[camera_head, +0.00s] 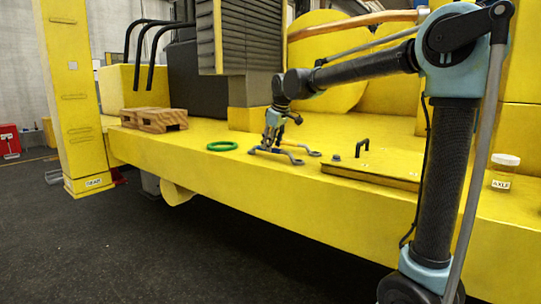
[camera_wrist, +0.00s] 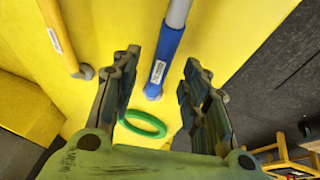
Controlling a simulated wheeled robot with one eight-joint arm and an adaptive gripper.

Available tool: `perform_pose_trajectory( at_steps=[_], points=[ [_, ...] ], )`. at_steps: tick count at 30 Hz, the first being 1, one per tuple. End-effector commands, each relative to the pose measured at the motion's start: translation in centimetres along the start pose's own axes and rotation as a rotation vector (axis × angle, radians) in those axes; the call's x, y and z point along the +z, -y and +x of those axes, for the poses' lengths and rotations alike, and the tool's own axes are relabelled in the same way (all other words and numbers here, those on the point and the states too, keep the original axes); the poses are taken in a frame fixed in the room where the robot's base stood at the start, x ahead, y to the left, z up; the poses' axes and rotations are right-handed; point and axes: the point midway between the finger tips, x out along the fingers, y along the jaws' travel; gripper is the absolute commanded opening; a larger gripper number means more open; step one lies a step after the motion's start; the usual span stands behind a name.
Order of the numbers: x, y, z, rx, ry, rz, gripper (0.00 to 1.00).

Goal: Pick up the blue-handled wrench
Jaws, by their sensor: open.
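The blue-handled wrench (camera_wrist: 165,55) lies on the yellow deck, its blue sleeve with a white label and its grey shaft pointing away at the top of the wrist view. It also shows in the head view (camera_head: 268,152), partly hidden beneath my gripper. My gripper (camera_wrist: 161,68) is open, and the blue handle appears between its two fingers. In the head view my gripper (camera_head: 270,143) points down just over the handle. I cannot tell whether the fingers touch it. A yellow-handled wrench (camera_wrist: 57,32) lies to its left in the wrist view, outside the fingers.
A green ring (camera_head: 221,146) lies on the deck (camera_head: 240,180) left of the wrenches. A wooden block (camera_head: 152,119) is farther left. A raised yellow plate (camera_head: 375,170) with a black handle and a lidded jar (camera_head: 504,172) stand to the right. The deck's front edge is close.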

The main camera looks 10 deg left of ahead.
Motion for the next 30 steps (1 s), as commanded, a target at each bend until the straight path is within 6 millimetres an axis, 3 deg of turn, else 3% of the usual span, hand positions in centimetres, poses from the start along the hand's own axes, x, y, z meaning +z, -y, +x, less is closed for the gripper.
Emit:
perform_pose_trajectory(
  at_steps=[6, 14, 15, 20, 21, 30],
  points=[
    [0.0, 0.0, 2.4, 0.000, 0.000, 0.000, 0.41],
    [0.0, 0.0, 2.7, 0.000, 0.000, 0.000, 0.41],
    [0.0, 0.0, 2.7, 0.000, 0.000, -0.001, 0.39],
    [0.0, 0.0, 2.7, 0.000, 0.000, -0.001, 0.03],
    [0.0, 0.1, 2.7, 0.000, 0.000, -0.001, 0.00],
    [-0.1, 0.1, 2.6, 0.000, -0.001, -0.002, 0.00]
  ],
)
